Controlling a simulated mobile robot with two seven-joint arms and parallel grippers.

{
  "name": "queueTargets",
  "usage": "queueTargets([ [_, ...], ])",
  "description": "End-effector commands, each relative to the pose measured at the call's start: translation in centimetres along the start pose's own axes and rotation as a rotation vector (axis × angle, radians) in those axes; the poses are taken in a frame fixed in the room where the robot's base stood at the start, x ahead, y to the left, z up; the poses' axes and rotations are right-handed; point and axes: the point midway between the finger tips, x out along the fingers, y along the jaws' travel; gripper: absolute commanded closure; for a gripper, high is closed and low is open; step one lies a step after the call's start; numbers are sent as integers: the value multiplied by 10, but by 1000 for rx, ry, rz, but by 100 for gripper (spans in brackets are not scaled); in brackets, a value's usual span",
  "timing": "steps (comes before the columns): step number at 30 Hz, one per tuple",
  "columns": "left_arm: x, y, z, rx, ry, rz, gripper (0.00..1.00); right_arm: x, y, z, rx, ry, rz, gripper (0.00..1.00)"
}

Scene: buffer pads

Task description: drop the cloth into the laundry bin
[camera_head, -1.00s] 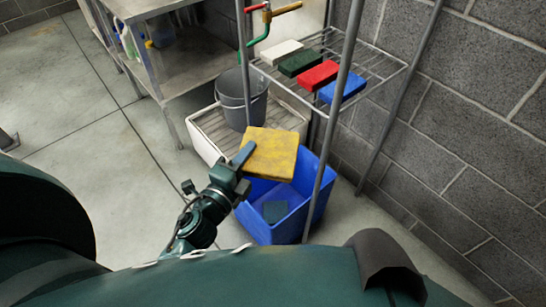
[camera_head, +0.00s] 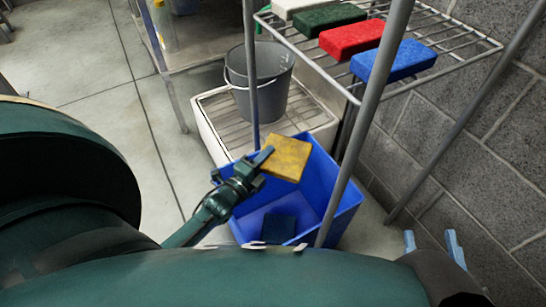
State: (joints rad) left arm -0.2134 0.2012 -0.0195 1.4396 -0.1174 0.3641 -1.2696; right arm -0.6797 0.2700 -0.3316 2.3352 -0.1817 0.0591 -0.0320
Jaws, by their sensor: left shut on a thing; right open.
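The yellow cloth (camera_head: 288,158) is a flat, folded-looking square with darker patches. My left gripper (camera_head: 264,163) comes in from the left and is shut on the cloth's left edge. The cloth is over the far part of the blue laundry bin (camera_head: 340,208), near its back rim; I cannot tell how far below the rim it reaches. A dark teal flat piece (camera_head: 279,228) lies on the bin floor. My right gripper (camera_head: 433,246) shows at the lower right as two pale blue fingers, apart and empty, away from the bin.
A metal pole (camera_head: 366,120) stands across the bin's right side, and another (camera_head: 251,70) rises behind it. A wire shelf (camera_head: 455,48) holds red (camera_head: 352,38), blue (camera_head: 394,60), green and white pads. A grey bucket (camera_head: 262,82) stands on a white grated basin.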

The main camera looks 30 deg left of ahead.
Motion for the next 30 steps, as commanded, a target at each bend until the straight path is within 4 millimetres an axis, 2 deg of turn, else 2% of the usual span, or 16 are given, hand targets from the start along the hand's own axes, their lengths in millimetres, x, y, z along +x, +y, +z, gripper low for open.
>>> queueTargets([
  [6,0,29,0,-1,0,0,100,3,-5,5,32,61,-10,54],
  [12,0,49,0,0,0,-1,100,5,-8,3,85,99,-19,54],
  [17,0,56,0,0,0,-1,100,6,-9,2,110,109,-24,54],
  [26,0,56,0,-1,0,0,100,7,-9,-1,117,112,-26,54],
  [27,0,56,0,-1,0,0,77,7,-9,-1,117,112,-26,54],
  [30,0,56,0,-1,0,0,69,7,-9,-1,117,112,-26,54],
])
